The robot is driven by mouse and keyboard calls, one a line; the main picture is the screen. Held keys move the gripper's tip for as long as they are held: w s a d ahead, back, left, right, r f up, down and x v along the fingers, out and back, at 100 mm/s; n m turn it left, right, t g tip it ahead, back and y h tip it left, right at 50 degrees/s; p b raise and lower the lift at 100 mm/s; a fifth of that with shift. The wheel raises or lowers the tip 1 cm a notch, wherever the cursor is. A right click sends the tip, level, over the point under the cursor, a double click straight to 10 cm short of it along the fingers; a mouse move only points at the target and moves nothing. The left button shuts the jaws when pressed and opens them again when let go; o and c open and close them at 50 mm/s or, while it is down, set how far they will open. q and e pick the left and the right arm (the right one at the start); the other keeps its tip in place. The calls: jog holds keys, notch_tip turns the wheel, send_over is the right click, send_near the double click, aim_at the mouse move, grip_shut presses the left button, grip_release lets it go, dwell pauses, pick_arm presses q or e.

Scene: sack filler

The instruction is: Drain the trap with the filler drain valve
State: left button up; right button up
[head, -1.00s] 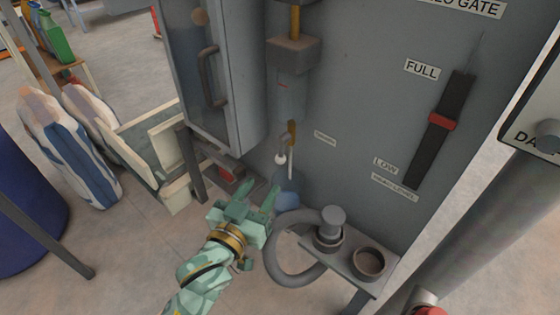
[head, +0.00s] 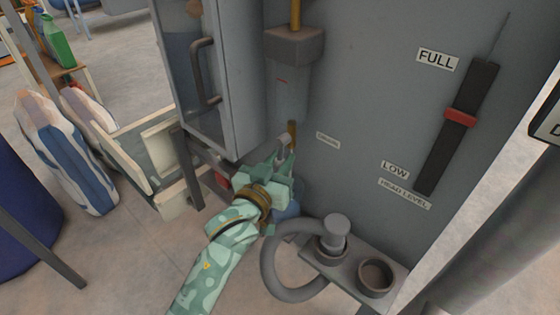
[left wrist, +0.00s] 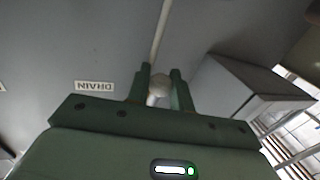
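The trap (head: 288,92) is a translucent grey bowl under a dark block on the machine's panel. A brass-coloured stub (head: 292,130) comes out below it. The drain valve's pale lever (head: 284,140) sits beside the stub, near a small DRAIN label (head: 327,141). My left gripper (head: 282,160) is just below the lever, fingers pointing up at it. In the left wrist view the pale round knob (left wrist: 160,85) shows between the two parted fingers; whether they touch it cannot be told. A blue container (head: 288,208) below is mostly hidden by my gripper. My right gripper is not in view.
A cabinet with a barred handle (head: 203,72) stands left of the trap. A grey hose (head: 275,268) and a shelf with round cups (head: 375,278) are at lower right. Striped sacks (head: 65,150) stand at left. A level gauge (head: 455,130) is on the panel.

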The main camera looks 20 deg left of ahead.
pick_arm(q)
grip_shut()
